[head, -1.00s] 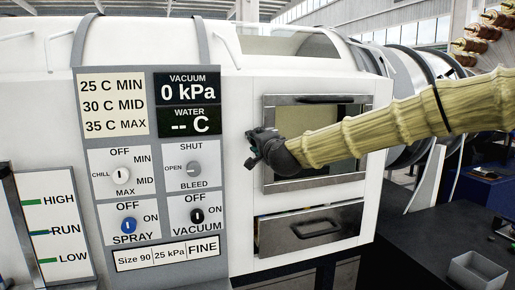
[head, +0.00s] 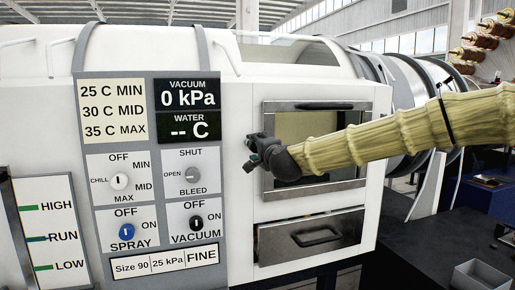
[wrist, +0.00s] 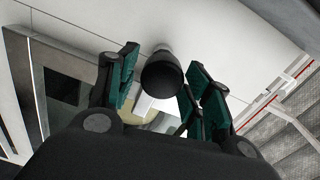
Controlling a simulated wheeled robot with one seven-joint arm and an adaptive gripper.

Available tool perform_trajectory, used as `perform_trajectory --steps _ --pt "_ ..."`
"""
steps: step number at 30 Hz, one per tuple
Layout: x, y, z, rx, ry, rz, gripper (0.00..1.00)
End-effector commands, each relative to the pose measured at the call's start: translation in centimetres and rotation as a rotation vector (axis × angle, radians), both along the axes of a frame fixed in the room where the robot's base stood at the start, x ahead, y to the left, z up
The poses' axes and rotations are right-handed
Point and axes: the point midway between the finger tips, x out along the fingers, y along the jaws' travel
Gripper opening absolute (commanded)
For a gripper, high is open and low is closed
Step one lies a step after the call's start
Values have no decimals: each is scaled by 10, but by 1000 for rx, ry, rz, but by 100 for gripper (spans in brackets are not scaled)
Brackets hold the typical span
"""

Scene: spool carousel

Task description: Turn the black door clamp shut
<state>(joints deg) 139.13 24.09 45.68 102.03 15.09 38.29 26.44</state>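The black door clamp shows as a dark round-ended knob (wrist: 163,75) on the white cabinet wall in the wrist view. It stands between my green-padded fingers, close to the right one, with a small gap on the left. My gripper (wrist: 160,88) is open around it; I cannot tell whether a pad touches. In the head view my gripper (head: 256,152) is at the left edge of the metal-framed door (head: 320,189) and hides the clamp there. The door appears closed against the cabinet.
A control panel (head: 148,210) with knobs and labels stands left of my gripper. A metal drawer (head: 310,236) sits below the door. A grey open bin (head: 480,275) stands on the dark surface at lower right. Wound spools (head: 470,52) hang at upper right.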

Motion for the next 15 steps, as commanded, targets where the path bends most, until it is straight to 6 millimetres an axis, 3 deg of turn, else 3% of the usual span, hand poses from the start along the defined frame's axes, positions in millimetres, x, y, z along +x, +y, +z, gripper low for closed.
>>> perform_trajectory --steps 10,15 --pt "-1 0 1 -1 -1 1 58" --pt "-13 -4 1 -1 -1 1 58"
